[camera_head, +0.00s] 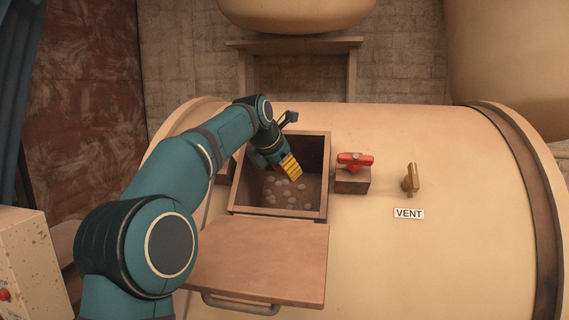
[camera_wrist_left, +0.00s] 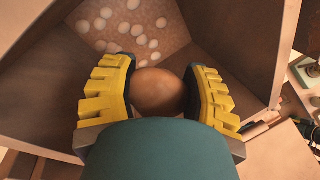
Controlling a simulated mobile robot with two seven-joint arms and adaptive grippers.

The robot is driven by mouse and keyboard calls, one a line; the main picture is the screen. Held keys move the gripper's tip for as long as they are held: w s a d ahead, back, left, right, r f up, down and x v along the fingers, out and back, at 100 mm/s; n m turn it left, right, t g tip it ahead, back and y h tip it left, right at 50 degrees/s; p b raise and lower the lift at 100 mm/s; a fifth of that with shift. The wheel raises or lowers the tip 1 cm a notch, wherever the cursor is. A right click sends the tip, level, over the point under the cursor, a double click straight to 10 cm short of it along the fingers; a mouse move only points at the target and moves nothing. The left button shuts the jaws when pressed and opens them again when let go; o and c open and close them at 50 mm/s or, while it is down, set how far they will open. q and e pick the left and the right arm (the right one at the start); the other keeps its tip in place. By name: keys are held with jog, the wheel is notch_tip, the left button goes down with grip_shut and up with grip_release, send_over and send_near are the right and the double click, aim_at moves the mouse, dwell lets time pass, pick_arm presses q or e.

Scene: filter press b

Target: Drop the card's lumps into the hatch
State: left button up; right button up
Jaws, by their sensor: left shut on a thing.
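The open hatch (camera_head: 313,152) is a square brown box opening on top of the large cream drum. Its floor holds several pale round pebbles (camera_head: 290,184), which also show in the left wrist view (camera_wrist_left: 125,28). My left gripper (camera_head: 292,167), with yellow ridged fingers, reaches into the mouth of the hatch. In the left wrist view it is shut on a round brown lump (camera_wrist_left: 158,91), held between the fingers above the hatch floor. The lump is hidden in the head view. I cannot make out a card in either view. My right gripper is not seen.
The hatch lid (camera_head: 260,258) lies folded open toward me, with a handle (camera_head: 240,304) at its near edge. Right of the hatch are a red valve handle (camera_head: 355,160), a brass handle (camera_head: 411,178) and a VENT label (camera_head: 409,213). A wooden frame (camera_head: 295,43) stands behind.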

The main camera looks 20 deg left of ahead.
pick_arm(q)
jog(key=o, duration=1.3)
jog(key=shift+r, duration=0.1)
jog(key=v, duration=1.2)
